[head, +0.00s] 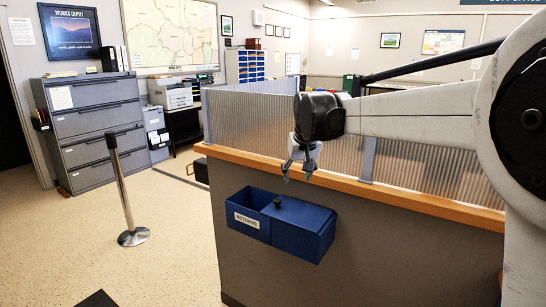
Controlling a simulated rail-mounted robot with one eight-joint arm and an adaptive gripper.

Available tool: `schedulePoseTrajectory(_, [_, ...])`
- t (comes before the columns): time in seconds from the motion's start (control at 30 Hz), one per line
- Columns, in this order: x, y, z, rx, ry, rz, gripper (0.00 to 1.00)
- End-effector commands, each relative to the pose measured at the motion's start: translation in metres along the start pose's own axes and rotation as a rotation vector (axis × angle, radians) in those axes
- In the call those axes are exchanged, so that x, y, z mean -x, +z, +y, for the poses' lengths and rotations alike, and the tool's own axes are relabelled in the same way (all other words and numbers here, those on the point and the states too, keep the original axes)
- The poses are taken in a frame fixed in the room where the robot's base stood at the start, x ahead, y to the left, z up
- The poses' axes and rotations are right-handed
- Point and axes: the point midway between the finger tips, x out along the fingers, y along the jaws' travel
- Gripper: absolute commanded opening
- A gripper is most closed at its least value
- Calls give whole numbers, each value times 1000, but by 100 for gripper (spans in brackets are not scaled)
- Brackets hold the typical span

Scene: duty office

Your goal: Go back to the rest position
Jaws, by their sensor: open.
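My gripper (299,172) hangs from my arm and points down, with its fingers apart and nothing between them. In the picture it is in front of the counter's wooden ledge, above the blue box (315,236). The box is fixed to the front of the counter and has a label reading "RETURNS". Its left part looks open at the top, and its right part has a lid with a dark knob (277,202). My arm reaches in from the right side.
The counter (400,255) carries a wooden ledge and a ribbed translucent screen (255,120). A post on a round base (133,237) stands on the floor at left. Grey drawer cabinets (95,125) stand by the left wall. The floor between post and counter is clear.

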Motion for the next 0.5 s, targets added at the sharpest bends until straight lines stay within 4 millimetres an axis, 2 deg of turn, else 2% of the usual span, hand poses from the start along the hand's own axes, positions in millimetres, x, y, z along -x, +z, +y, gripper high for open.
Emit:
schedulePoseTrajectory(0.03, [13,14,6,-7,3,7,42])
schedulePoseTrajectory(0.2, [48,59,19,-27,13,30,42])
schedulePoseTrajectory(0.5, [92,148,38,-61,31,73,42])
